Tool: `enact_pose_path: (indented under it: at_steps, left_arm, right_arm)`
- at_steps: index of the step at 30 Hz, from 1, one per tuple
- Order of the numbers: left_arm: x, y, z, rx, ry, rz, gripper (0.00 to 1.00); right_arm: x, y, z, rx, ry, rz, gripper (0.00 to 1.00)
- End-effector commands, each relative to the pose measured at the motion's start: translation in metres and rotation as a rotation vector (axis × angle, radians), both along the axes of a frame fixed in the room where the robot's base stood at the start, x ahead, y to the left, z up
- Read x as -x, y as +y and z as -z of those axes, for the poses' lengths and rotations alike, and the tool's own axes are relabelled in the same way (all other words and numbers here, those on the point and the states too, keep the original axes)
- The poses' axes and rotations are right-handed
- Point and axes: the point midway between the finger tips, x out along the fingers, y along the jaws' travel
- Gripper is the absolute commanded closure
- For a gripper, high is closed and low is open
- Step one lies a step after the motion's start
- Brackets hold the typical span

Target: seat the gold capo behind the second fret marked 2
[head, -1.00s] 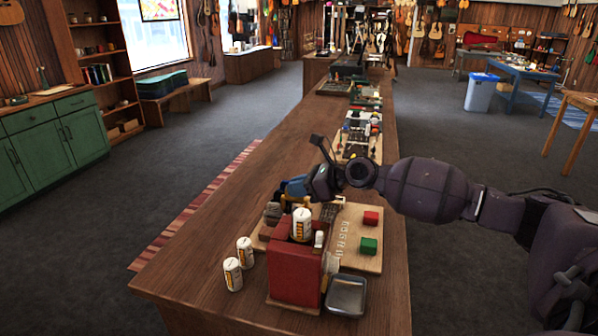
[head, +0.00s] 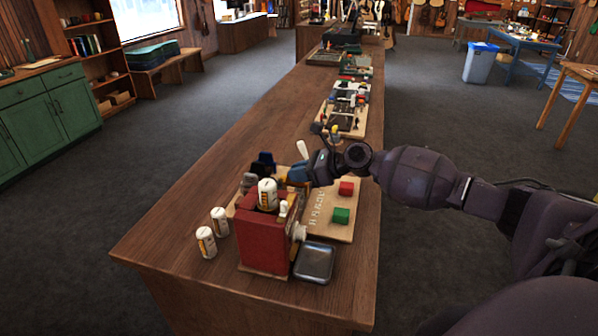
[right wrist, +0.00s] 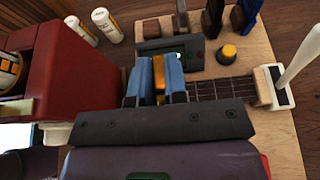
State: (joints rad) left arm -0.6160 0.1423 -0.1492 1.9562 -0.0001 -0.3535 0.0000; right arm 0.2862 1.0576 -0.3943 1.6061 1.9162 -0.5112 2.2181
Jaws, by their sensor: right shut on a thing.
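My right gripper (head: 296,174) reaches over the wooden board behind the red box in the head view. In the right wrist view, its two blue fingers (right wrist: 155,78) are shut on the gold capo (right wrist: 159,72), which shows as a narrow gold strip between them. The dark fretted neck (right wrist: 220,88) runs to the right from the fingers, and the capo is over or at its left part. I cannot tell whether the capo touches the neck, and the fret marked 2 cannot be made out. My left gripper is not in view.
A red box (head: 262,245) with a white can (head: 267,194) on top stands close in front. Two more cans stand left of it, and a metal tray (head: 314,263) lies at its right. Red (head: 346,188) and green (head: 341,215) blocks sit on the board (head: 330,232). The bench's left side is clear.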

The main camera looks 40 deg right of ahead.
Motion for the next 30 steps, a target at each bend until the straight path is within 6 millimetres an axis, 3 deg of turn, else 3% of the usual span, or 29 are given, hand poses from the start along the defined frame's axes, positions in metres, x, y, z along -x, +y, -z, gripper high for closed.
enact_pose_path:
  at_steps: [15,30]
  left_arm:
    - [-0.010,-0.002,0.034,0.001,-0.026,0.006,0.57]
    - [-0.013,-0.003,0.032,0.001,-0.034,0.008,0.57]
  right_arm:
    - [0.000,0.000,0.048,0.000,0.000,0.001,1.00]
    - [0.000,0.000,0.049,0.000,0.000,0.001,1.00]
